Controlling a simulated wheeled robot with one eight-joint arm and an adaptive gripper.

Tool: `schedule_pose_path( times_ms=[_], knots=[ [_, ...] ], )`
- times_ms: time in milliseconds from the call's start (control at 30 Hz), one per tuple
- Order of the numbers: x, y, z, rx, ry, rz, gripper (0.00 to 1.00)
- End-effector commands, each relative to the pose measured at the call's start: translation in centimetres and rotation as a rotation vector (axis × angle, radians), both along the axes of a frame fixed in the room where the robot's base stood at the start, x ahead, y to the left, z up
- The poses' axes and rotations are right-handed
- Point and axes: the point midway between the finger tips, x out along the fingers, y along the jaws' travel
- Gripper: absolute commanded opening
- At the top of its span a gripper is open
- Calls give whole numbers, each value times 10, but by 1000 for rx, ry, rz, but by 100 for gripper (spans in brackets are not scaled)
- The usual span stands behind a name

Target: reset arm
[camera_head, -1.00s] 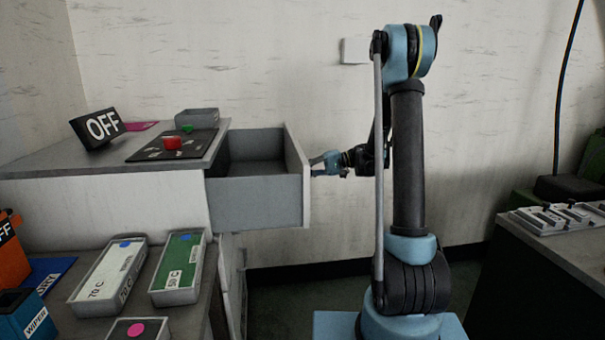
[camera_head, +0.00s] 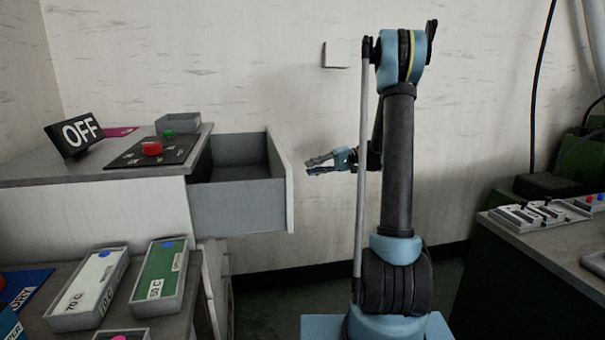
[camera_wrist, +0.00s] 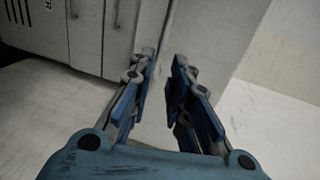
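My gripper (camera_head: 314,165) is in the head view, to the right of the open grey drawer (camera_head: 240,205), with a gap between its fingertips and the drawer's front panel. In the wrist view my gripper (camera_wrist: 162,75) has its two blue fingers apart, with nothing between them. A pale cabinet edge shows beyond the fingers. My arm stands upright on its blue base, with the upper links folded over at the top.
The drawer juts from a cabinet carrying an OFF sign (camera_head: 78,133) and a panel with a red button (camera_head: 152,148). Labelled trays, 70 C (camera_head: 86,290) and 50 C (camera_head: 160,283), lie at lower left. A dark bench (camera_head: 545,255) stands at right.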

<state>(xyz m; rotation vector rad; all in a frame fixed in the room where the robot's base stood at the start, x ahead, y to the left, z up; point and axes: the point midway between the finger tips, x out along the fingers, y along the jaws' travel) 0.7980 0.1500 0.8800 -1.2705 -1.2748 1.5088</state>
Motion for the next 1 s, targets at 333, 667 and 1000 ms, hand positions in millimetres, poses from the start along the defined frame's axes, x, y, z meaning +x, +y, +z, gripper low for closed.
schedule_pose_path(
  times_ms=[333,667,1000],
  knots=[
    [2,-14,3,0,0,1,17],
    [-3,-12,5,-21,2,-5,17],
    [-54,-2,18,-213,12,-60,17]
  ],
)
